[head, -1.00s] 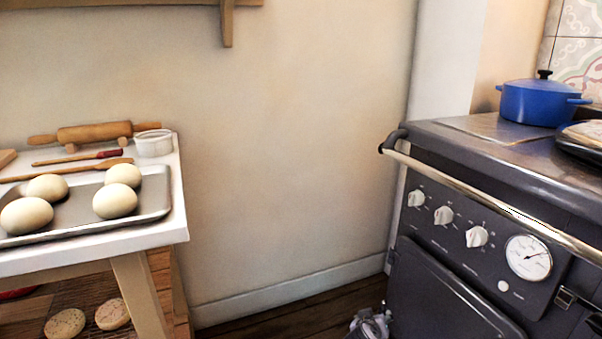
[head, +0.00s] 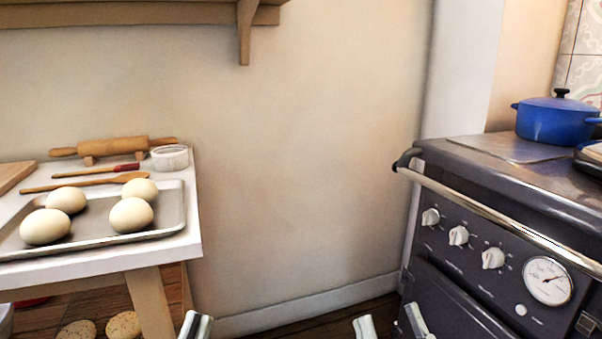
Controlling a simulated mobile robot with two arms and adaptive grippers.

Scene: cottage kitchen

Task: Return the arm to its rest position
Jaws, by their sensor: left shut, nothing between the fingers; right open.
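My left gripper (head: 195,326) shows only at the bottom edge, left of the middle, just right of the table leg. Its fingers are together and hold nothing. My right gripper (head: 391,325) shows at the bottom edge in front of the stove's left side. Its two fingers stand apart with nothing between them. The arms behind both grippers are out of the picture.
A white table (head: 186,246) at the left bears a metal tray (head: 176,205) with dough balls, and a rolling pin (head: 115,146). A dark stove (head: 470,260) with a front rail and a blue pot (head: 556,122) stands right. Bare wall lies between.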

